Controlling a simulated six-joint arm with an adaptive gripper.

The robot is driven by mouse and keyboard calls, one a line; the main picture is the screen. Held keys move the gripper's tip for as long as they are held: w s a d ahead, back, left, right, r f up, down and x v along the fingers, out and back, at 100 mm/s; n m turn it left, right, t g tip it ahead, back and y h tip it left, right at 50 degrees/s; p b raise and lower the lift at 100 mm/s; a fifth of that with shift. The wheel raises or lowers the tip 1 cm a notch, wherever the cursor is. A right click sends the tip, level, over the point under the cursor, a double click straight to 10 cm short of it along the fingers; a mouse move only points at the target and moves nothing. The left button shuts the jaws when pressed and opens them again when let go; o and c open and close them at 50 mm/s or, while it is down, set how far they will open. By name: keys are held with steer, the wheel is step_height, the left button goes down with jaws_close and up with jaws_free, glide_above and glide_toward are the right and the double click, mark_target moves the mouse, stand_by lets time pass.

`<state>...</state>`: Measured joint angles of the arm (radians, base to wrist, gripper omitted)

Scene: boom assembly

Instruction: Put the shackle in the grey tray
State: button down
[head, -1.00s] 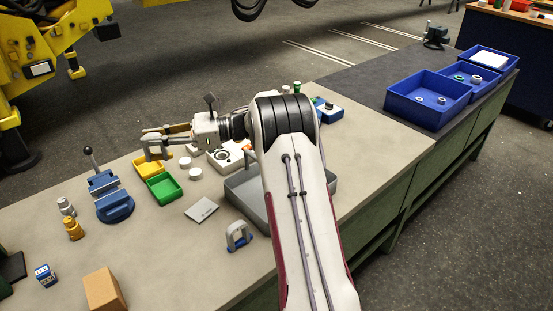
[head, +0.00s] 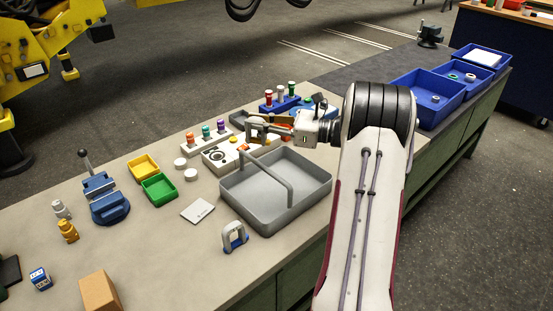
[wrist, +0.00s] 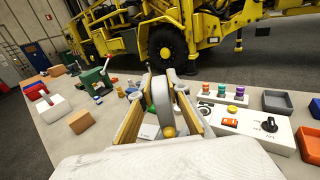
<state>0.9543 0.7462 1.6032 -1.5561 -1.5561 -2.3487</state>
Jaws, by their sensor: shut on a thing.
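My gripper (head: 254,130) is shut on a grey curved piece with a brass-coloured end, which looks like the shackle (wrist: 181,100). In the wrist view it sits upright between the two tan-padded fingers (wrist: 168,122); the fingers hide part of it. The grey tray (head: 248,221), with a tall arched handle across it, stands on the bench and looks empty. In the head view, my gripper is in the air beyond the tray's far side, above the area of the control box. Its height is hard to tell.
A grey arch with a blue base (head: 235,238) stands in front of the tray. A green bin (head: 159,189), yellow bin (head: 143,167) and blue vise (head: 105,200) stand farther left.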

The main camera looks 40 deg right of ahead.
steer(key=s+d+m+t+h, duration=0.2)
steer(key=s+d+h, duration=0.1)
steer(key=s+d, duration=0.5)
glide_above(296, 198)
step_height(296, 198, down, 10)
steer(key=shift+f, duration=0.5)
step_height(296, 198, down, 6)
stand_by(0.6)
steer(key=shift+f, duration=0.2)
steer(key=shift+f, duration=1.8)
steer(key=shift+f, duration=0.1)
